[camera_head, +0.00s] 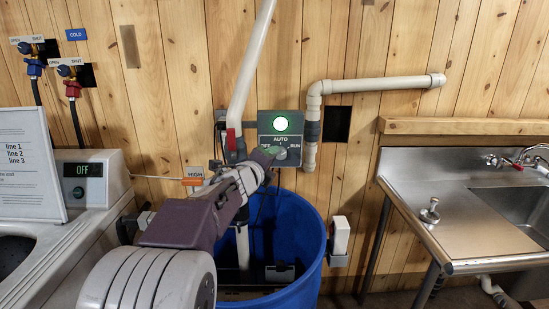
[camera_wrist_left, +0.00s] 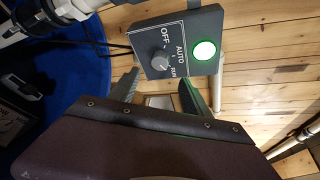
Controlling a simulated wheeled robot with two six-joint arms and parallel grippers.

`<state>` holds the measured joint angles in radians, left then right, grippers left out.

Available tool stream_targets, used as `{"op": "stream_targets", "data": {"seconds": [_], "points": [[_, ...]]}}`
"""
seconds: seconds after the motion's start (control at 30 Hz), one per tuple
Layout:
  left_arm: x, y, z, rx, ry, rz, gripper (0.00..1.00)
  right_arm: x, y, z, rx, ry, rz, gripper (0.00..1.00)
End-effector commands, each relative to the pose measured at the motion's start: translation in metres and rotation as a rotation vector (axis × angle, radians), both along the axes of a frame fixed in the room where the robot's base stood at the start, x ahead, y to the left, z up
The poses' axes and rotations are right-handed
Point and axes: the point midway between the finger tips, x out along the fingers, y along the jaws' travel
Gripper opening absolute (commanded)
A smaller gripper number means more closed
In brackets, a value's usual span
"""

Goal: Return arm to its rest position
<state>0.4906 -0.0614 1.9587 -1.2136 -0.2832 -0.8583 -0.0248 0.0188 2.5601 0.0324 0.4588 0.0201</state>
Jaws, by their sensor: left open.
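My left arm reaches across the head view from the lower left. My left gripper (camera_head: 271,153) is at the front of a dark control box (camera_head: 263,128) on the wall, just by its grey knob (camera_head: 281,154). The wrist view shows the left gripper (camera_wrist_left: 160,86) open, its two green-edged fingers apart with nothing held between them. The knob (camera_wrist_left: 160,61) and box (camera_wrist_left: 178,40), marked OFF, AUTO and RUN, lie just beyond the fingertips. A lamp (camera_head: 281,123) on the box glows green. I cannot tell whether the fingers touch the knob. My right gripper is not in view.
A blue barrel (camera_head: 311,243) stands below the arm. White pipes (camera_head: 378,85) run along the plank wall. A steel sink (camera_head: 455,215) is at right; a white machine (camera_head: 92,177) with an OFF display and a sign (camera_head: 30,165) are at left.

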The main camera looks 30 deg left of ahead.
Motion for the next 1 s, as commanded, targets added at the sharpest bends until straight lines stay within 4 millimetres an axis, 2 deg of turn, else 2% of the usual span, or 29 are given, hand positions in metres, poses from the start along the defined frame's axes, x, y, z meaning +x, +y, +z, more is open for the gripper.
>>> {"op": "stream_targets", "data": {"seconds": [0.1,0.57,0.67,0.7,0.77,0.8,0.87,0.9,0.97,1.0], "points": [[-0.006,-0.001,0.001,0.000,0.001,0.000,0.56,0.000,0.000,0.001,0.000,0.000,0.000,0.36],[-0.006,-0.002,0.001,0.000,0.000,-0.001,0.56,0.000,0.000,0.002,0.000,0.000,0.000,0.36],[0.001,-0.019,0.014,-0.002,0.003,-0.039,0.56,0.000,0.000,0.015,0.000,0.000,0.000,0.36],[0.007,-0.035,0.022,-0.004,0.008,-0.074,0.56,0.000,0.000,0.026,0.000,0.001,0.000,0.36],[0.015,-0.069,0.023,-0.033,0.040,-0.141,0.56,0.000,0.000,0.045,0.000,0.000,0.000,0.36],[0.017,-0.096,0.016,-0.094,0.075,-0.174,0.56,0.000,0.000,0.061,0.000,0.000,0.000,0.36],[0.010,-0.128,-0.013,-0.279,0.167,-0.135,0.56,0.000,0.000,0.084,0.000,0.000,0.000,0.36],[-0.002,-0.140,-0.040,-0.424,0.238,-0.063,0.56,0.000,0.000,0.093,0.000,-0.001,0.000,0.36],[-0.027,-0.153,-0.080,-0.625,0.344,0.081,0.56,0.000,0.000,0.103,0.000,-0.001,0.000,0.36],[-0.049,-0.159,-0.106,-0.748,0.411,0.194,0.56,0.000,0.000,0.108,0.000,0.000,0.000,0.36]]}}
